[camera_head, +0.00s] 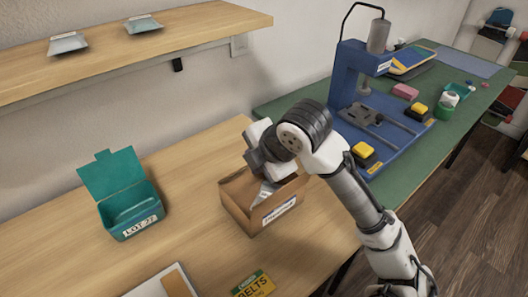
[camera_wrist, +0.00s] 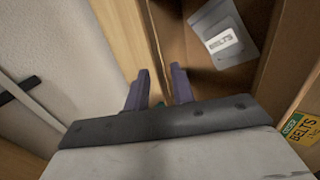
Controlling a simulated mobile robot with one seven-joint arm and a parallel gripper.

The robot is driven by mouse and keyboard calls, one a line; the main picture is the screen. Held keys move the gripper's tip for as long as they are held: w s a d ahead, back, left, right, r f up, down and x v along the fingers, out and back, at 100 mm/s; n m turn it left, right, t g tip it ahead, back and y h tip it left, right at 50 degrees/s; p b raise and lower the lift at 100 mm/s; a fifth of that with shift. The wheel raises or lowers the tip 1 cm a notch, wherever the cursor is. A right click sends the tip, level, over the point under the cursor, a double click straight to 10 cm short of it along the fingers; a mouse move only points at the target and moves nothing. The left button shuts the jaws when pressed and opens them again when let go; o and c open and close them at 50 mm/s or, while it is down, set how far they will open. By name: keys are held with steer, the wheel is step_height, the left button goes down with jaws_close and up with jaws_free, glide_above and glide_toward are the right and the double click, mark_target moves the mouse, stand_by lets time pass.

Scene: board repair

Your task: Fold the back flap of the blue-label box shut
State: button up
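The open brown cardboard box (camera_head: 240,213) stands on the wooden bench, with a white, blue-marked label (camera_head: 280,212) on its front. A grey bag (camera_head: 264,192) lies inside; in the wrist view the bag (camera_wrist: 222,28) reads "BELTS". My gripper (camera_wrist: 159,70) is at the back edge of the box, its two purple-grey fingers apart. A narrow brown cardboard strip (camera_wrist: 157,40), perhaps the back flap or wall, runs up from between the fingertips; I cannot tell whether they touch it. In the head view my arm hides the fingers and most of the box's back.
A teal lidded box (camera_head: 128,210) marked "LOT 27" stands open at left. A yellow-green "BELTS" card (camera_head: 254,284) lies in front. A blue press (camera_head: 352,80) stands on the green mat at right. A shelf (camera_head: 180,35) hangs above the bench.

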steer(key=v, duration=1.3)
steer(key=shift+p, duration=0.35)
steer(key=shift+r, duration=0.1)
